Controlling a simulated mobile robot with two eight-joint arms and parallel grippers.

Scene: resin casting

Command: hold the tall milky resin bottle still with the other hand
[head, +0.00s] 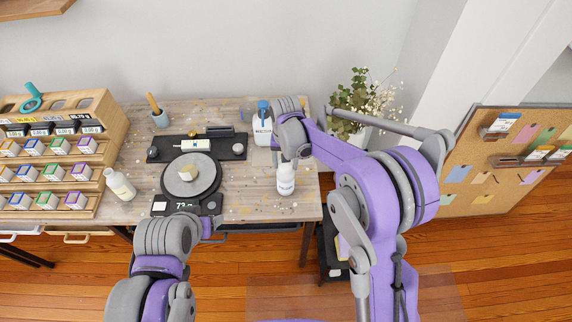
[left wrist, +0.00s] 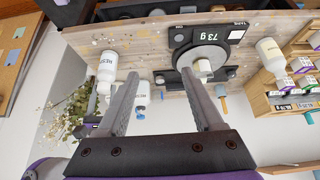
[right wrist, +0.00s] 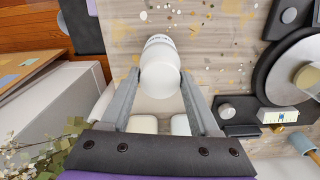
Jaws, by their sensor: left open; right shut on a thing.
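The tall milky resin bottle (head: 286,182) stands upright at the front right of the worktable. My right gripper (head: 289,157) is around its upper part, coming from behind. In the right wrist view the bottle (right wrist: 160,68) sits between the two fingers of the shut gripper (right wrist: 160,76). The bottle also shows in the left wrist view (left wrist: 107,66), to the left of my left gripper's fingers. My left gripper (left wrist: 160,76) is open and empty, held over the front of the table. Its fingers are mostly hidden by its own arm in the head view.
A scale (head: 186,204) reading 73 g has a round plate with a small cup (head: 187,173). A blue-capped jug (head: 262,128) stands behind the bottle. Another pale bottle (head: 119,184) is at the left, beside a wooden rack (head: 112,140). A plant (head: 360,105) stands right of the table.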

